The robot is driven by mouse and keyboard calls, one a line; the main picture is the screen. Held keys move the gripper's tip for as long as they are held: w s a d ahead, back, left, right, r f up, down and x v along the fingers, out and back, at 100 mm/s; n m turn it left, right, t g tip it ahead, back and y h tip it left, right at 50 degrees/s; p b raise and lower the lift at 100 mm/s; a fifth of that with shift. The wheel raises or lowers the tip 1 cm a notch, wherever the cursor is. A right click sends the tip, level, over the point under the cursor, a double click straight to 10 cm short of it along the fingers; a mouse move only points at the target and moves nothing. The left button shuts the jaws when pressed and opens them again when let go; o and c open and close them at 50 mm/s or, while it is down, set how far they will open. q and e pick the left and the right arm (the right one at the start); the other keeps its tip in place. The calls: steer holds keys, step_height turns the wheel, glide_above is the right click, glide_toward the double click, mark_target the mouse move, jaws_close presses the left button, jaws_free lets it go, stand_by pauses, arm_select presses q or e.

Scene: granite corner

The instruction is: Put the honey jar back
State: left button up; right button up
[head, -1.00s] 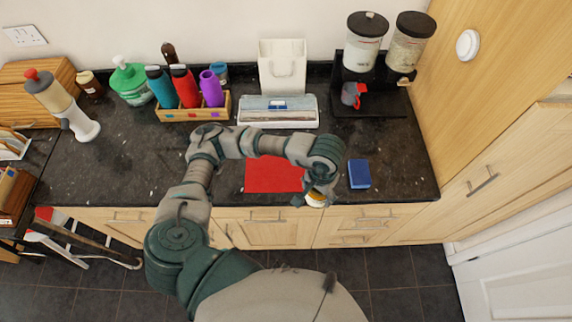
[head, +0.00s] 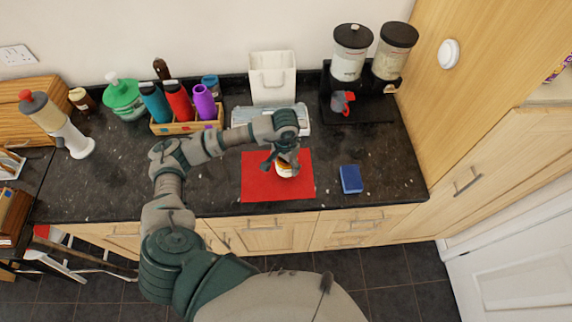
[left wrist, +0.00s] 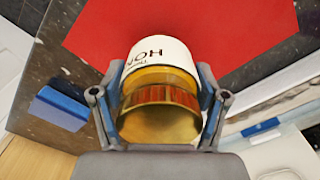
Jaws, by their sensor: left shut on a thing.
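The honey jar (head: 286,169) has a white label and a golden lid. In the left wrist view the honey jar (left wrist: 160,66) sits between the two fingers, and its label lettering is partly readable. My left gripper (head: 280,160) is shut on the jar and is over the red mat (head: 258,186). I cannot tell whether the jar touches the mat. The red mat also shows behind the jar in the left wrist view (left wrist: 225,32). My right gripper is not in view.
A blue sponge-like block (head: 350,179) lies right of the mat. A wooden caddy (head: 187,126) with bottles, a white bin (head: 272,78) and a dispenser stand (head: 358,108) are along the back. The dark counter left of the mat is clear.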

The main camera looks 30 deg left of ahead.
arm_select(q)
steer(key=shift+f, duration=0.65)
steer(key=shift+a+f, duration=0.35)
steer(key=o, duration=1.7)
steer(key=shift+a, duration=0.1)
steer(key=shift+o, duration=0.3)
steer(key=shift+d, duration=0.3)
